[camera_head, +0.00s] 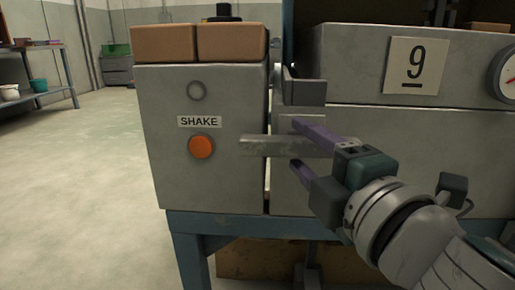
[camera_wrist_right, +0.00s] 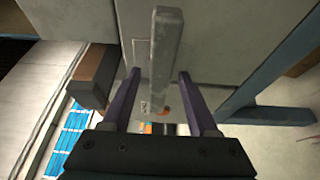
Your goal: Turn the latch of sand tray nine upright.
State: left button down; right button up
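In the right wrist view the latch (camera_wrist_right: 165,50) runs between the spread fingers (camera_wrist_right: 160,74), with a gap on each side. My left gripper is not in view.
The grey shake box (camera_head: 165,165) stands left of the tray, with an orange button (camera_head: 201,147) and two brown blocks (camera_head: 165,43) on top. A blue stand (camera_head: 186,228) carries them. A gauge (camera_head: 508,75) sits at the right edge. The floor at left is clear.

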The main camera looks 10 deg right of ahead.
grip_shut()
dwell(1.3)
